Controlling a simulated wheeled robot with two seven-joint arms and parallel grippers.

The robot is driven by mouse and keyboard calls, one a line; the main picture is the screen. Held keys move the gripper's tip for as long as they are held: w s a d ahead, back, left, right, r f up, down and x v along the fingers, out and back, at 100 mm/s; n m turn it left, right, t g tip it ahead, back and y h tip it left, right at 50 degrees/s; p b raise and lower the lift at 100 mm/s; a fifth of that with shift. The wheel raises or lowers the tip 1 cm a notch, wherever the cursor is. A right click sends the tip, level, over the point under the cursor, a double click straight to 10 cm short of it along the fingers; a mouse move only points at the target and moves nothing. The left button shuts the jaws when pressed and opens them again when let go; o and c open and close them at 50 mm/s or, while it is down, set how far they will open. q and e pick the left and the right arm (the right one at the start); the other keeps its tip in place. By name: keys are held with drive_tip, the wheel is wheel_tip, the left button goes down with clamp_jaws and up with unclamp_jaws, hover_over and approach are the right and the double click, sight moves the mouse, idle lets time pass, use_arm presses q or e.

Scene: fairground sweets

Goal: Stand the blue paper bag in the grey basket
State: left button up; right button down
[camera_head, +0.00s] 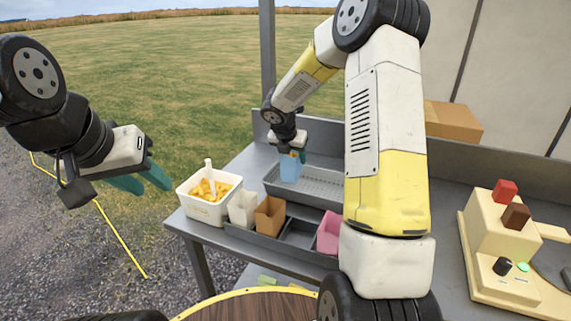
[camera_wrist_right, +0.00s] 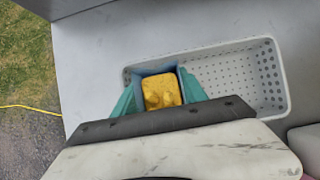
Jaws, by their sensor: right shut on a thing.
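The blue paper bag (camera_head: 290,169) is upright at the left end of the grey basket (camera_head: 322,199). My right gripper (camera_head: 292,155) is shut on it from above. In the right wrist view the blue bag (camera_wrist_right: 143,73) holds yellow contents, between the teal fingers of my right gripper (camera_wrist_right: 160,92). The perforated grey basket (camera_wrist_right: 268,78) stretches to the right of it, empty there. I cannot tell whether the bag's bottom touches the basket floor. My left gripper (camera_head: 143,181) is open and empty, left of the table.
A white tub (camera_head: 207,211) of yellow pieces with a scoop stands at the table's left corner. White (camera_head: 243,208), brown (camera_head: 270,216) and pink (camera_head: 330,232) bags stand in a dark divided tray (camera_head: 299,234). A cream machine (camera_head: 500,255) is at the right.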

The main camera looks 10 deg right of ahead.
drive_tip(key=shift+f, duration=2.25)
drive_tip(key=c, duration=0.6)
unclamp_jaws()
drive_tip(key=shift+f, duration=0.1)
